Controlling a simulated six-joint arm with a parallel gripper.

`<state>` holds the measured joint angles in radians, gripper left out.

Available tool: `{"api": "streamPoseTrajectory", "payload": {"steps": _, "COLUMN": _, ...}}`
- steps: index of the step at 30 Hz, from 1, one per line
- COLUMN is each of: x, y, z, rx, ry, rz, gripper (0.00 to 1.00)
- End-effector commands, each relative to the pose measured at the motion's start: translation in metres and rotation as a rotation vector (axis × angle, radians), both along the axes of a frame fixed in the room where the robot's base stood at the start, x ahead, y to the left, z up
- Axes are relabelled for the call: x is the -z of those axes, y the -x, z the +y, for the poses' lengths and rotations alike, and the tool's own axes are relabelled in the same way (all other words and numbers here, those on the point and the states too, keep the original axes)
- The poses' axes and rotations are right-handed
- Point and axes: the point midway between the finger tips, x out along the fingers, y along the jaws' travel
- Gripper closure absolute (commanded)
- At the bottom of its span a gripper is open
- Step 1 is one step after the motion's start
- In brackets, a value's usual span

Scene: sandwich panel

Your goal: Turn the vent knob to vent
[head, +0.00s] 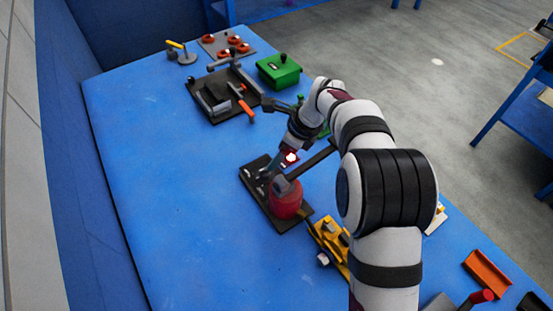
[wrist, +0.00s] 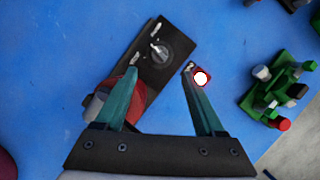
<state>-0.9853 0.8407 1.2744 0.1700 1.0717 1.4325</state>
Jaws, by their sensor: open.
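The vent knob (wrist: 158,50) is a dark round dial with a pale bar across it, on a black panel (wrist: 146,38) with small white labels that I cannot read. In the head view the black base (head: 257,202) shows, and my gripper hides most of the knob area. My gripper (wrist: 162,70) is open, its two green fingers apart and nothing held. In the wrist view the knob lies just beyond the gap between the fingertips. In the head view my gripper (head: 270,178) is low over the panel; contact cannot be told.
A red cylinder (head: 286,202) stands on the base, partly behind one finger in the wrist view. A bright white disc with a red rim (wrist: 201,78) is near the other finger. A yellow fixture (head: 330,238) is close by. Blue tabletop (head: 165,190) at left is clear.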

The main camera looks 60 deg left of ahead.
Motion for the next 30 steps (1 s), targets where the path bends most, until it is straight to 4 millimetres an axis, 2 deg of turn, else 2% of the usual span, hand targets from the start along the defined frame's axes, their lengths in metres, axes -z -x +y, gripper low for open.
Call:
{"api": "streamPoseTrajectory", "payload": {"steps": 1, "x": 0.013, "y": 0.003, "z": 0.004, "rx": -0.002, "ry": 0.002, "rz": 0.001, "gripper": 0.29}}
{"api": "streamPoseTrajectory", "payload": {"steps": 6, "x": 0.052, "y": 0.012, "z": 0.017, "rx": -0.001, "ry": 0.003, "rz": 0.0, "gripper": 0.29}}
{"api": "streamPoseTrajectory", "payload": {"steps": 12, "x": 0.083, "y": 0.018, "z": 0.028, "rx": -0.001, "ry": 0.001, "rz": 0.0, "gripper": 0.29}}
{"api": "streamPoseTrajectory", "payload": {"steps": 17, "x": 0.092, "y": 0.02, "z": 0.032, "rx": -0.001, "ry": -0.001, "rz": -0.001, "gripper": 0.29}}
{"api": "streamPoseTrajectory", "payload": {"steps": 24, "x": 0.093, "y": 0.02, "z": 0.032, "rx": -0.001, "ry": -0.001, "rz": -0.001, "gripper": 0.29}}
{"api": "streamPoseTrajectory", "payload": {"steps": 25, "x": 0.093, "y": 0.02, "z": 0.032, "rx": -0.001, "ry": -0.001, "rz": -0.001, "gripper": 0.31}}
{"api": "streamPoseTrajectory", "payload": {"steps": 30, "x": 0.093, "y": 0.02, "z": 0.032, "rx": -0.001, "ry": -0.001, "rz": -0.001, "gripper": 0.61}}
